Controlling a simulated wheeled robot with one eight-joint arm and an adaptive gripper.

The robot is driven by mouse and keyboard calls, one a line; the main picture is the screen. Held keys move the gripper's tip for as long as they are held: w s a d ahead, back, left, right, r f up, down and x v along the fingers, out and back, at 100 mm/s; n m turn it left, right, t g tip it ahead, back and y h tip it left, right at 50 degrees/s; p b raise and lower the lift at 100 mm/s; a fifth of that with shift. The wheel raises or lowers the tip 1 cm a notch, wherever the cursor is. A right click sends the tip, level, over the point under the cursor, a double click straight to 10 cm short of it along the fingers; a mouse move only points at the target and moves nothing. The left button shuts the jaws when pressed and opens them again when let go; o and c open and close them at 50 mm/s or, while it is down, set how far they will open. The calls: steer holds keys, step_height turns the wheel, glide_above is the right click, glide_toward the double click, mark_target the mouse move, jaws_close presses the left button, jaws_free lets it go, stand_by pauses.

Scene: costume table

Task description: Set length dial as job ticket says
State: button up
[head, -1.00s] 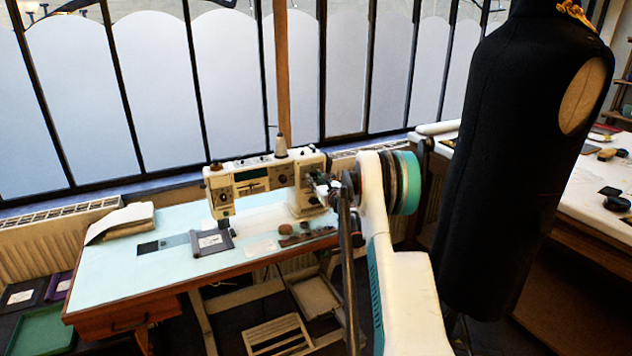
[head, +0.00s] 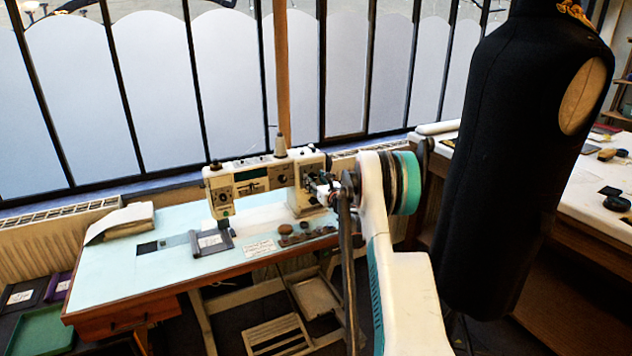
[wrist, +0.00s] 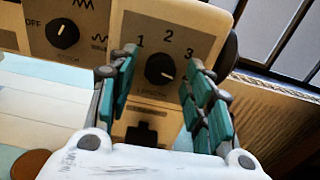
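The length dial (wrist: 160,69) is a black knob on the beige sewing machine (head: 246,183), with 1, 2 and 3 printed around its top. A small pale mark shows on the knob's right side, but I cannot read the exact setting. My gripper (wrist: 160,72) is open, with its teal-padded fingers either side of the dial in the wrist view. I cannot tell whether they touch it. In the head view my gripper (head: 325,190) is at the machine's right end. A small white card (head: 260,248) lies at the table's front; its writing is too small to read.
A second knob (wrist: 63,33), marked OFF, is left of the length dial. A dark pad (head: 211,242), brown items (head: 295,235) and folded cloth (head: 121,222) lie on the pale table (head: 105,278). A black dress form (head: 510,160) stands at right.

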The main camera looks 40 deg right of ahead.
steer(key=v, duration=1.2)
stand_by(0.5)
